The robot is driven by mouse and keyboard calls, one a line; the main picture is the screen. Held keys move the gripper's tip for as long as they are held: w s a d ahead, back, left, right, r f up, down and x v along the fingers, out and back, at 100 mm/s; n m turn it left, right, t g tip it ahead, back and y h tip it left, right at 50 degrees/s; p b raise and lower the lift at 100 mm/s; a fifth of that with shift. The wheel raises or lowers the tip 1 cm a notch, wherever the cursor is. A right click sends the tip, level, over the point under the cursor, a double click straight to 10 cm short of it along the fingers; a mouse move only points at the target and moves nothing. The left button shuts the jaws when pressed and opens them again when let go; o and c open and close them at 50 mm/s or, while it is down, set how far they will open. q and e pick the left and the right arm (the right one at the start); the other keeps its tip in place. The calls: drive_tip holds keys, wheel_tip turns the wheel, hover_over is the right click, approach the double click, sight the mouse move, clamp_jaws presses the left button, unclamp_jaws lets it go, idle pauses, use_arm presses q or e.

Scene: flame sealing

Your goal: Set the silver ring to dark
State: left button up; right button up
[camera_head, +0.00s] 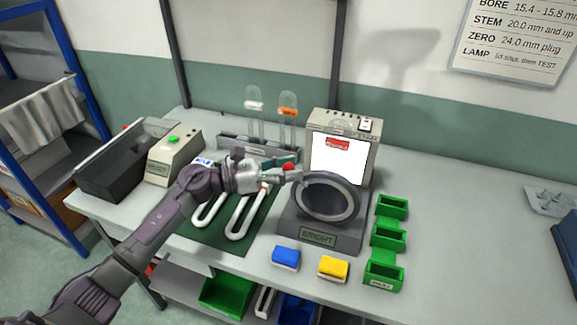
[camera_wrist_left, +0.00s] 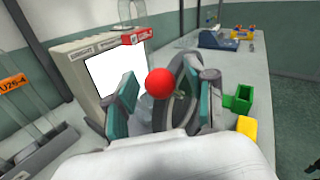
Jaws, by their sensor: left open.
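The silver ring (camera_head: 356,208) stands upright on a dark grey base whose plate (camera_head: 318,234) reads BRIGHT. A red ball (camera_head: 289,168) shows at the ring's upper left. My left gripper (camera_head: 284,175) is at that side of the ring. In the left wrist view the red ball (camera_wrist_left: 158,82) appears between the open fingers of my left gripper (camera_wrist_left: 162,92), with space on both sides; I cannot tell whether anything touches. The ring (camera_wrist_left: 180,98) is partly hidden there behind the ball and right finger. My right gripper is not in view.
A lit white screen box (camera_head: 340,160) stands behind the ring. Green bins (camera_head: 384,274) are to its right, and blue (camera_head: 286,257) and yellow (camera_head: 333,267) blocks lie in front. White U-shaped tubes (camera_head: 240,222) lie under my left arm.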

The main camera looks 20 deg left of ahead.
use_arm(q)
clamp_jaws()
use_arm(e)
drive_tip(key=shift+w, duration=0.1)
use_arm(q)
drive_tip(key=shift+r, duration=0.1)
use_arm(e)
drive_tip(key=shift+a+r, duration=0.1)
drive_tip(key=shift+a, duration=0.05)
